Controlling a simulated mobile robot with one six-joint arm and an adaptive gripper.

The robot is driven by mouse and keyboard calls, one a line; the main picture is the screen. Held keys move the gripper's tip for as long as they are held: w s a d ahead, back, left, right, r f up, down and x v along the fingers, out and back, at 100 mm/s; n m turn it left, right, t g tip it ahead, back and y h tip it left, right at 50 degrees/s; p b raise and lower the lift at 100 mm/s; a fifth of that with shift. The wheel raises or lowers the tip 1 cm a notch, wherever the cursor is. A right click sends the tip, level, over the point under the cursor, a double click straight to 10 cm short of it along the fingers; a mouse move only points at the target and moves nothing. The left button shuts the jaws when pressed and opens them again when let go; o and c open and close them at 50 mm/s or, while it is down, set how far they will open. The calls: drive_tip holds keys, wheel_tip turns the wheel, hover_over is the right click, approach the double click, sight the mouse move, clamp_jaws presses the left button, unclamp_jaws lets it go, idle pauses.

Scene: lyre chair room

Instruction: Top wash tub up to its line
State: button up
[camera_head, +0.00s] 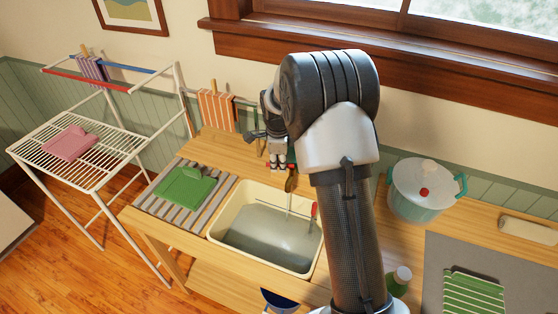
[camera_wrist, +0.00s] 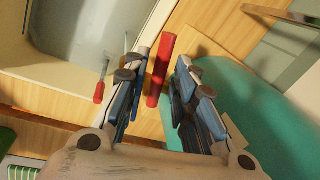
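My gripper (camera_head: 278,165) is behind the tub's back edge. In the wrist view my gripper (camera_wrist: 164,58) is open, its fingers on either side of a red bar (camera_wrist: 160,72), possibly a tap lever, with a gap visible on the right. The tub (camera_wrist: 40,78) fills the upper left there.
A red-handled tool (camera_head: 313,210) leans at the tub's right side. A teal pot (camera_head: 420,200) with a lid stands to the right, close to my fingers in the wrist view (camera_wrist: 255,110). A green cloth (camera_head: 185,188) lies on the slatted rack at left.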

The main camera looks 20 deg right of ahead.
drive_tip(key=shift+o, duration=0.5)
drive_tip(key=shift+r, duration=0.15)
wheel_tip(320, 180, up, 12)
drive_tip(key=s+a, duration=0.1)
drive_tip(key=s, duration=0.1)
drive_tip(key=shift+f, duration=0.25)
idle(6.4)
